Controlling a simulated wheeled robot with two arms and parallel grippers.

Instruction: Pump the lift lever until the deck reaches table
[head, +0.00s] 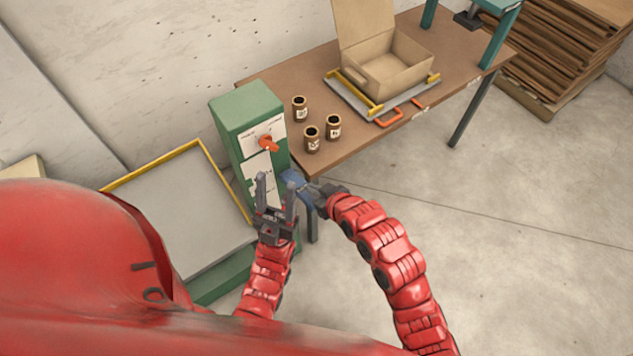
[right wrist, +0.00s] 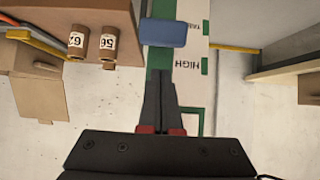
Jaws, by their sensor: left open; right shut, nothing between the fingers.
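The lift's green cabinet (head: 247,112) stands at the left end of the table, with an orange knob (head: 266,142) and white labels on its front. The grey deck (head: 175,215) with a yellow rail lies left of the cabinet and looks lower than the tabletop. A blue grip (head: 292,179), apparently the lever's handle, is in front of the cabinet; it also shows in the right wrist view (right wrist: 163,32). My right gripper (right wrist: 159,72) is shut and empty, its tips just short of the blue grip. My left gripper (head: 275,180) is open and empty, fingers up, before the cabinet.
Stacked cardboard (head: 560,60) is far right; the floor at right is clear.

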